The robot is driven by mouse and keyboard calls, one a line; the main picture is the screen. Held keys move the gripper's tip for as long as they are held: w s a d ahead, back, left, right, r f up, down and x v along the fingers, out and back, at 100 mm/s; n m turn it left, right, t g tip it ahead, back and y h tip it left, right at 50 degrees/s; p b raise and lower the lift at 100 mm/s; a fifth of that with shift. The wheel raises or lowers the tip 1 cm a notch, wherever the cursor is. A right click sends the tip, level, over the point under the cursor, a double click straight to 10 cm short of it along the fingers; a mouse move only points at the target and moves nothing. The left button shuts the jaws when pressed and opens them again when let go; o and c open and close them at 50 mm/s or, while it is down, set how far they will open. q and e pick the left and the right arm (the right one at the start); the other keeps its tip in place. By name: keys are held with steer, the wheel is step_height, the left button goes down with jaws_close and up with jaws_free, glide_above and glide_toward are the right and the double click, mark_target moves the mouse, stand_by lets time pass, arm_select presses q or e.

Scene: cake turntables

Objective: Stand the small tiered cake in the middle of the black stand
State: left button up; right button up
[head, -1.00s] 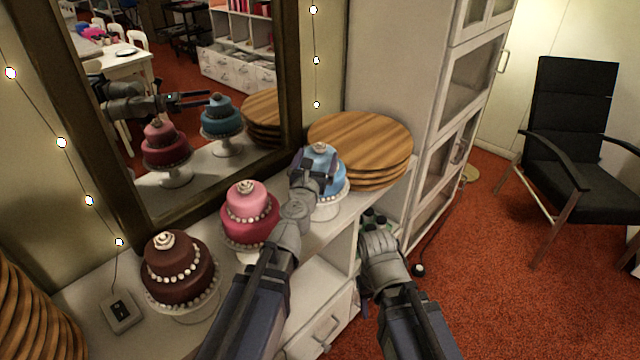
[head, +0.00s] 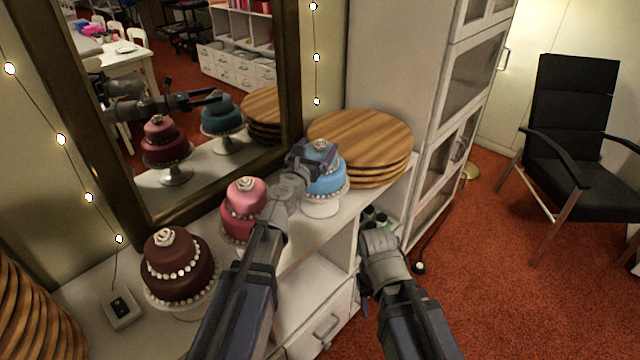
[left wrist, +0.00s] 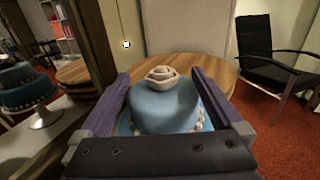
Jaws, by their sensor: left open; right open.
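A small two-tier blue cake (head: 326,181) with a white rose on top and pearl trim stands on a white footed stand (head: 321,208) on the cabinet top. My left gripper (head: 318,150) is open at its upper tier. In the left wrist view the two fingers lie on either side of the blue cake (left wrist: 163,108), with the rose between them; I cannot tell whether they touch it. Two other tiered cakes, a pink one (head: 245,195) and a dark brown one (head: 175,265), stand on white stands to the left. My right gripper (head: 377,232) is low, its fingers mostly hidden. I see no black stand.
A stack of round wooden boards (head: 360,137) stands right behind the blue cake. A large framed mirror (head: 200,110) leans behind the cakes and reflects them. A small switch box (head: 121,309) lies at the left. A tall cabinet (head: 420,100) rises at the right.

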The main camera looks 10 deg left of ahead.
mark_target(324, 137)
arm_select(q)
steer(key=w, duration=0.3)
steer(key=w+d, duration=0.1)
steer(key=w, duration=0.1)
steer(key=shift+d+f, duration=0.1)
steer(key=shift+f, duration=0.15)
steer(key=shift+s, duration=0.1)
jaws_close()
stand_by(0.4)
